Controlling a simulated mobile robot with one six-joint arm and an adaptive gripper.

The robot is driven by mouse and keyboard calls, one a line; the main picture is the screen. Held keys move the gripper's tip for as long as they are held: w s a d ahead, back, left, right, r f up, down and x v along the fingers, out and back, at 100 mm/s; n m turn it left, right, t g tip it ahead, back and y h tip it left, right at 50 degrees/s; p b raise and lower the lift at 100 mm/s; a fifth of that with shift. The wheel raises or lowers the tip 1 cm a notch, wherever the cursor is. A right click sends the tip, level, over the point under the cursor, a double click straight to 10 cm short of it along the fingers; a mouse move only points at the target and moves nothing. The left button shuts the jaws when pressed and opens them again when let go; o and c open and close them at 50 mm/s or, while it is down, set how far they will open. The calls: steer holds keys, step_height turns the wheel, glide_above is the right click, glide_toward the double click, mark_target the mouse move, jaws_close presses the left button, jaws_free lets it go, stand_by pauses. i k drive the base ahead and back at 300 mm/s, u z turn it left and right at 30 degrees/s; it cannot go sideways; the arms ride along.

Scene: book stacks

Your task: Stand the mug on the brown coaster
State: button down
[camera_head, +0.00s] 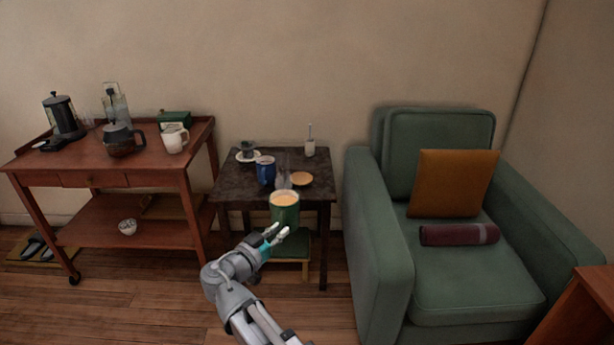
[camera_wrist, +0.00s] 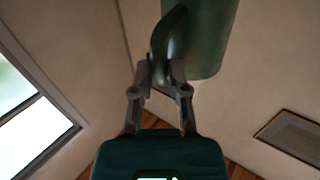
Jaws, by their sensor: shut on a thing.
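My gripper (camera_head: 275,234) is shut on the handle of a green mug (camera_head: 285,213). The mug looks upright, and its tan inside or contents show from above. In the wrist view, the fingers (camera_wrist: 162,75) close on the curved handle, with the mug's green side (camera_wrist: 207,40) to the right. In the head view, the mug overlaps the front edge of the dark side table; its exact height is hard to tell. A round tan-brown disc, apparently the coaster (camera_head: 301,178), lies on the tabletop behind the mug and slightly right. Nothing stands on it.
The dark table (camera_head: 235,187) also bears a blue cup (camera_head: 265,171), a clear glass thing (camera_head: 284,179) close left of the coaster, a saucer with a dark cup (camera_head: 248,152), and a white holder (camera_head: 310,148). A green armchair (camera_head: 378,240) stands right, a red-brown cart (camera_head: 85,176) left.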

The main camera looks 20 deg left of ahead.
mark_target(301, 182)
steer(key=i, duration=0.9)
steer(key=u, duration=0.05)
